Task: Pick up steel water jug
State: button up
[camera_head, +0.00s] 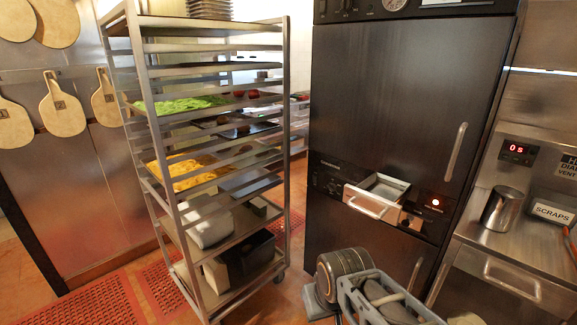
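The steel water jug (502,211) looks like a plain, shiny metal vessel with an open top. It stands upright on the steel counter at the right, left of a bin labelled SCRAPS (552,212) and below a red digital display. Nothing is touching it from above. I cannot make out my gripper or its fingers in this view. A dark rounded part with grey rings shows low in the middle, well left of the jug and apart from it.
A tall dark oven cabinet (395,90) with a pulled-out drawer (372,205) stands left of the counter (540,250). A grey-blue basket (350,297) is at the bottom. A steel tray rack (140,70) with food trays stands left. Red mats (95,305) lie on the floor.

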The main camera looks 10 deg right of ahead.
aim_at(504, 203)
jog(key=z, duration=1.95)
